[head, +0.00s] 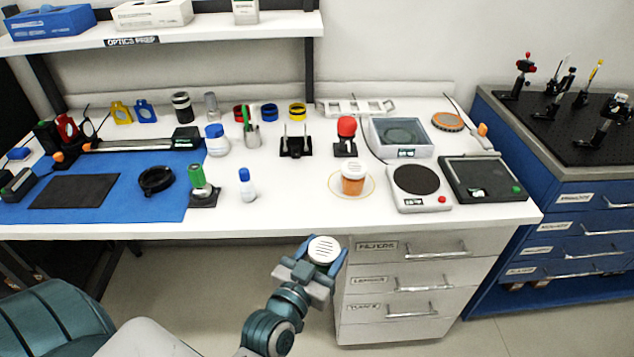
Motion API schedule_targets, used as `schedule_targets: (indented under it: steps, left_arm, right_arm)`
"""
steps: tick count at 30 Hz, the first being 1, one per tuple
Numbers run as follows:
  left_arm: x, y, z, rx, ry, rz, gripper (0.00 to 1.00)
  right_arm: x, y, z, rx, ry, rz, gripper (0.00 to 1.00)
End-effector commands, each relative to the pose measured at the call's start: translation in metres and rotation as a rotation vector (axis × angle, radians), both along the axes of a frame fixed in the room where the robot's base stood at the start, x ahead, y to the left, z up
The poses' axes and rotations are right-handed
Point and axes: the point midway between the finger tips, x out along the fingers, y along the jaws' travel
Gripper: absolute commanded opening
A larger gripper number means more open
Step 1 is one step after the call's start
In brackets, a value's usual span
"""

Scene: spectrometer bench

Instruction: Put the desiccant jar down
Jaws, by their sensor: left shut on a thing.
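My left gripper (322,256) is shut on a round white slotted lid, which I take as the top of the desiccant jar (324,249). The blue fingers sit on either side of it, and the body below is hidden by the gripper. It shows in front of the bench's front edge, over the drawer side. A similar orange jar with a white lid (353,179) stands upright on the white bench, inside a pale yellow round outline. My right gripper is not in view.
A balance (419,187) and a dark tray (484,179) stand right of the orange jar. A white-and-blue bottle (247,185) and a green-topped item (200,182) stand left. Bare white bench (295,195) lies between bottle and jar. Drawers (400,250) are below.

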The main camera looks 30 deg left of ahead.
Motion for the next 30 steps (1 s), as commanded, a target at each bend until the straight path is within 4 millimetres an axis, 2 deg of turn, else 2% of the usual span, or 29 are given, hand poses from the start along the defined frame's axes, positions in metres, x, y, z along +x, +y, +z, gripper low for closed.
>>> schedule_targets:
  steps: [11, 15, 21, 25, 30]
  left_arm:
    - [-0.008, 0.049, 0.016, 0.011, -0.002, 0.079, 0.29]
    - [-0.013, 0.074, 0.031, 0.013, -0.005, 0.157, 0.29]
    - [-0.024, 0.117, 0.067, 0.007, -0.007, 0.315, 0.29]
    - [-0.029, 0.13, 0.081, 0.003, -0.005, 0.368, 0.29]
    - [-0.031, 0.135, 0.086, 0.002, -0.002, 0.39, 0.29]
  right_arm:
    - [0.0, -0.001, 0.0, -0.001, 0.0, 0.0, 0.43]
    - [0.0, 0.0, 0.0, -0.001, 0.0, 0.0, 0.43]
    - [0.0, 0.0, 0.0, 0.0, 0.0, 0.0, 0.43]
    - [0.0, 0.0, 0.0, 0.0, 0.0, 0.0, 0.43]
    - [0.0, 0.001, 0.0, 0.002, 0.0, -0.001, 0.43]
